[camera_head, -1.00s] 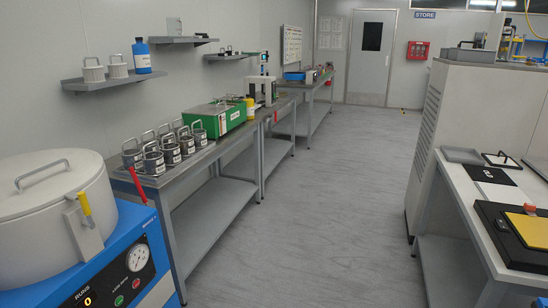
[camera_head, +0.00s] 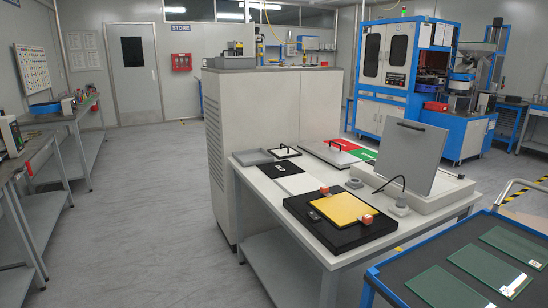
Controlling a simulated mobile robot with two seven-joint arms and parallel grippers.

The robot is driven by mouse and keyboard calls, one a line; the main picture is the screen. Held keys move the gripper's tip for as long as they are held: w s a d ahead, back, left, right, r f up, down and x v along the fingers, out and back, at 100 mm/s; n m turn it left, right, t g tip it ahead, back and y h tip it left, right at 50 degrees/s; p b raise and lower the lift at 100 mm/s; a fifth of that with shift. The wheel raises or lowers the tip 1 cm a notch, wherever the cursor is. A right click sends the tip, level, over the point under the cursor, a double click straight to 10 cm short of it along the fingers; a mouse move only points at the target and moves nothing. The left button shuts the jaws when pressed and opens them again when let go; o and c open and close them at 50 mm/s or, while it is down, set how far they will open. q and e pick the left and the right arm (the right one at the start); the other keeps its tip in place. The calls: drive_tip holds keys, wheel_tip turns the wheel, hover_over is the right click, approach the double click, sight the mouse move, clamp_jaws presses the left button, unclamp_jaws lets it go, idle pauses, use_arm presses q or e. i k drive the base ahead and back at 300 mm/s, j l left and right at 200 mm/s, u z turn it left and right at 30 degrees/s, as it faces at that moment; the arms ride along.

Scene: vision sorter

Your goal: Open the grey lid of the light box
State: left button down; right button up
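The light box (camera_head: 448,193) is a low white box at the right end of the white table. A grey panel with a dark handle along its top edge, which looks like its lid (camera_head: 408,160), stands raised and slightly tilted over the box. What holds the panel up is hard to see. Neither of my grippers is in view.
A black fixture with a yellow plate (camera_head: 350,208) and a small lamp base with a thin bent arm (camera_head: 398,205) stand before the box. A blue-framed cart (camera_head: 398,285) with glass panes is at lower right. The floor to the left (camera_head: 130,220) is clear.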

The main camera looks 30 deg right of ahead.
sight(413, 150)
drive_tip(key=i+z, duration=0.35)
drive_tip(key=i+j+z, duration=0.1)
drive_tip(key=z, duration=0.3)
drive_tip(key=i+j+z, duration=0.2)
drive_tip(key=z, duration=0.15)
drive_tip(key=i+j+z, duration=0.25)
drive_tip(key=j+z, duration=0.2)
drive_tip(key=i+j+z, duration=0.25)
drive_tip(key=j, duration=0.15)
drive_tip(key=k, duration=0.1)
